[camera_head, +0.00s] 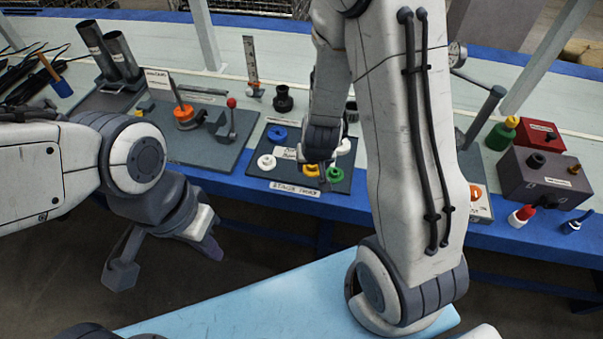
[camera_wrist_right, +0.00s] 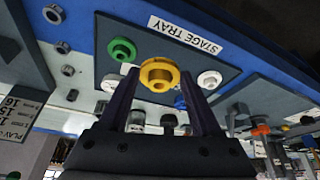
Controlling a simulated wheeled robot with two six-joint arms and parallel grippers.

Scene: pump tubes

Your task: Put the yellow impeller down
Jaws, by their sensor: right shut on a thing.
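The yellow impeller (camera_head: 311,170) is at the front part of the dark stage tray (camera_head: 272,176). In the right wrist view the yellow impeller (camera_wrist_right: 160,74) sits between the fingertips of my right gripper (camera_wrist_right: 163,88), which is shut on it. I cannot tell whether it touches the tray. In the head view my right gripper (camera_head: 322,166) is partly hidden by its own wrist. My left gripper (camera_head: 165,258) is open and empty, in front of the bench and low at the left.
The tray also holds a blue impeller (camera_head: 277,133), a white one (camera_head: 266,161), a green one (camera_head: 334,173) and another white one (camera_head: 344,147). Left of it is a grey plate with an orange part (camera_head: 185,115) and a red-knobbed lever (camera_head: 231,104). A dark box (camera_head: 545,177) stands at the right.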

